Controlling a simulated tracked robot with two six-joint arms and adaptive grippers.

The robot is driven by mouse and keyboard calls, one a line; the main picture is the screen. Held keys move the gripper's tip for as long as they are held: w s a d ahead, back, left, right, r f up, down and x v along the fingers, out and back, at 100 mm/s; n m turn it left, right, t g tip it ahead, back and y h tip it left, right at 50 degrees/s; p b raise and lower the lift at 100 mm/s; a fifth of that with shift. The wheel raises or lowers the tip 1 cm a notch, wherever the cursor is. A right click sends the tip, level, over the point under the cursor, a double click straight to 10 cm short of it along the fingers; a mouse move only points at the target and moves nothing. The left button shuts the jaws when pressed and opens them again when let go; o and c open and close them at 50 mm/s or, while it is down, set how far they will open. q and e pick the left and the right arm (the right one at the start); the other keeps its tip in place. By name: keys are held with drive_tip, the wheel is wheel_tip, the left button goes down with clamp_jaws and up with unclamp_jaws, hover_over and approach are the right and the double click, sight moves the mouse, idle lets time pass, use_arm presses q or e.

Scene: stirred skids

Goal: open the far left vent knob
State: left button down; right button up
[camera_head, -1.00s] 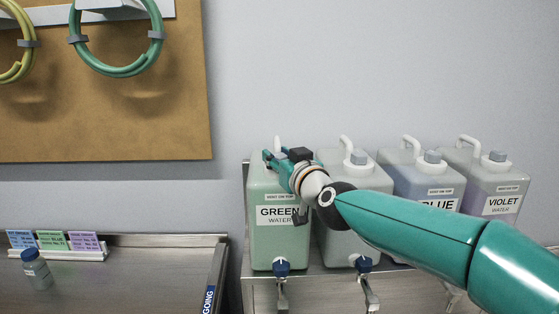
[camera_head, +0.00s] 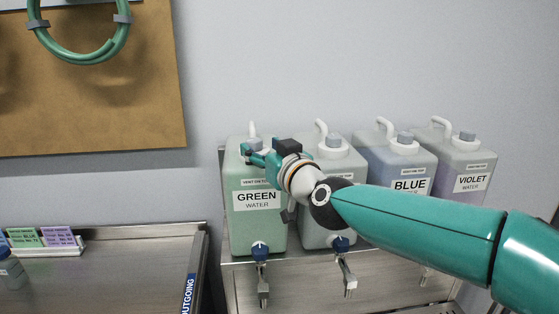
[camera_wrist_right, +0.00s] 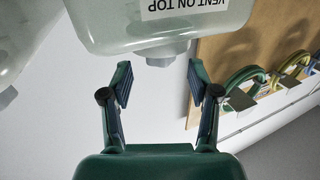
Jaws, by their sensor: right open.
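The far left jug, labelled GREEN WATER (camera_head: 257,222), stands upright at the left end of a row of jugs. Its grey vent knob (camera_head: 253,144) is on top, partly hidden behind my right gripper (camera_head: 248,152). In the right wrist view the jug (camera_wrist_right: 155,22) appears upside down, with its grey vent knob (camera_wrist_right: 160,58) centred between the fingertips. There the right gripper (camera_wrist_right: 160,80) is open, with a clear gap on both sides of the knob. I see no contact. My left gripper is not in view.
A second jug (camera_head: 320,225), a BLUE jug (camera_head: 403,167) and a VIOLET jug (camera_head: 470,165) stand to the right. Taps (camera_head: 261,260) hang in front. A metal table (camera_head: 110,280) is at the left. A brown board (camera_head: 120,110) with a green hose is on the wall.

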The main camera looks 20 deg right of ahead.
drive_tip(key=s, duration=0.7)
drive_tip(key=shift+d, duration=0.35)
drive_tip(key=shift+s+f, duration=0.15)
